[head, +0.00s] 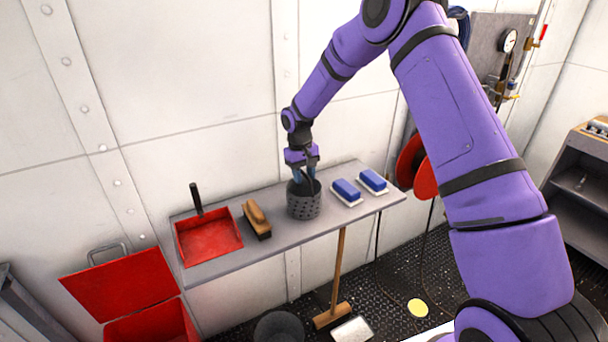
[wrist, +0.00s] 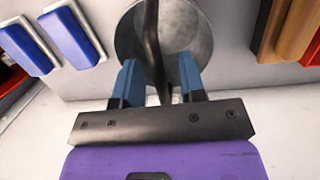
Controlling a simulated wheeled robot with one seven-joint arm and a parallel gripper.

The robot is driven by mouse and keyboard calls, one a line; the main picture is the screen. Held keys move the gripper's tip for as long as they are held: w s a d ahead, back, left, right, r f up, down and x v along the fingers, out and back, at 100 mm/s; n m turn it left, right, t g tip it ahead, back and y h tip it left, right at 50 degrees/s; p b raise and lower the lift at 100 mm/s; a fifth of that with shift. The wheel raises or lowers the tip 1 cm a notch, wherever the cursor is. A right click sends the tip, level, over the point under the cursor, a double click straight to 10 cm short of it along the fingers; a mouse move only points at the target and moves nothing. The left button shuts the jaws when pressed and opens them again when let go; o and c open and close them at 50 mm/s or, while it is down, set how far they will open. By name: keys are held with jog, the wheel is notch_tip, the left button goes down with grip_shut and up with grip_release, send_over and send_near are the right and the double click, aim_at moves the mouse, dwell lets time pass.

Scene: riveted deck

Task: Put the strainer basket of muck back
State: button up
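The strainer basket (head: 304,203) is a dark grey perforated bucket standing upright on the grey wall shelf. My gripper (head: 304,176) is directly above it, pointing down at its rim. In the wrist view the basket's round grey inside (wrist: 190,28) shows, with a dark handle (wrist: 152,45) arching across it. My gripper's two blue fingers (wrist: 160,82) are on either side of the handle, with gaps showing between them and it. The part of the basket behind my fingers is hidden, and I cannot make out any muck inside.
The shelf (head: 270,238) also holds a red dustpan (head: 208,240), a wooden brush (head: 257,220) and two blue-and-white scrubbers (head: 346,192). Below are an open red box (head: 122,284), a dark bucket (head: 279,328) and a broom (head: 337,270). The wall stands close behind.

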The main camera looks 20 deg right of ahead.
notch_tip(320, 180, up, 12)
jog(key=w, duration=0.1)
jog(key=shift+w+a+r, duration=0.15)
jog(key=shift+w+a, duration=0.15)
jog(key=shift+a, duration=0.1)
jog(key=s+d+r+t, duration=0.2)
jog(key=s+r, duration=0.8)
jog(key=s+d+r+t, duration=0.1)
jog(key=s+d+r, duration=0.1)
jog(key=s+r, duration=0.75)
jog(key=s+d+m+t, duration=0.1)
jog(key=s+d+t, duration=0.1)
jog(key=s, duration=1)
jog(key=s+d+r+m+t, duration=0.1)
jog(key=s+t, duration=0.1)
jog(key=s, duration=1.1)
jog(key=shift+d+r+y, duration=0.25)
jog(key=shift+d+y, duration=0.1)
jog(key=shift+y, duration=0.05)
jog(key=shift+o, duration=0.3)
